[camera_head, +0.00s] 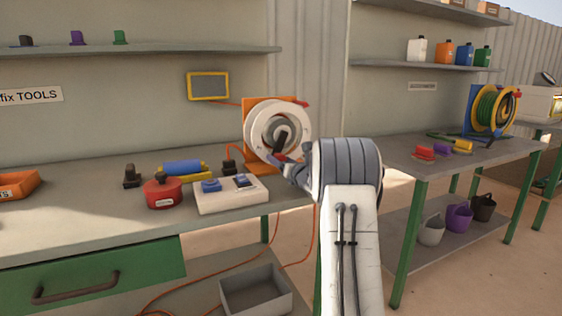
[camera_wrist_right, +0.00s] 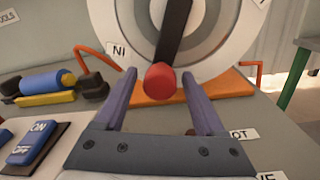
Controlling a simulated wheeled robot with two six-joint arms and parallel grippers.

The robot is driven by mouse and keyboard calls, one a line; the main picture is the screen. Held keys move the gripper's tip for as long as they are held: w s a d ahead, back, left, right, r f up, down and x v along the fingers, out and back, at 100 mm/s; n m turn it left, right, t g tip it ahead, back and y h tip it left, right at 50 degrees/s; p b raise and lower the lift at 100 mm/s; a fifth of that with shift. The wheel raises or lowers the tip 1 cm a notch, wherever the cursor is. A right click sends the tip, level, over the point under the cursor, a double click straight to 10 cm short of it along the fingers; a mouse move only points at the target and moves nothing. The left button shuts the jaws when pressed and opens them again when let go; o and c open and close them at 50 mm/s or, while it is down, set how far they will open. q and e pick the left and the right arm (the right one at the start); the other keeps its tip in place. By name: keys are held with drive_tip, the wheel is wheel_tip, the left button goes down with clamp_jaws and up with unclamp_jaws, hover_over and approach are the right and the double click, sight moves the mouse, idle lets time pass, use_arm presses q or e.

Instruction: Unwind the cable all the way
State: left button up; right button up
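A white and grey cable reel (camera_head: 262,119) stands on an orange base at the right end of the near bench. Its black crank arm (camera_head: 281,141) points down. In the right wrist view the crank ends in a red knob (camera_wrist_right: 159,81). My right gripper (camera_head: 284,163) is at the reel's front; in the wrist view its purple fingers (camera_wrist_right: 159,76) are apart, one on each side of the red knob, with gaps visible. An orange cable (camera_head: 313,238) hangs off the bench and runs along the floor. How much cable is on the reel is hidden. My left gripper is out of view.
A white switch box (camera_head: 232,197) with blue buttons, a red round can (camera_head: 163,193) and a blue and yellow tool (camera_head: 182,168) stand left of the reel. A grey bin (camera_head: 255,291) is below. Another reel (camera_head: 491,109) stands on the far right bench.

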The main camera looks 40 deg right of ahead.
clamp_jaws()
idle(1.2)
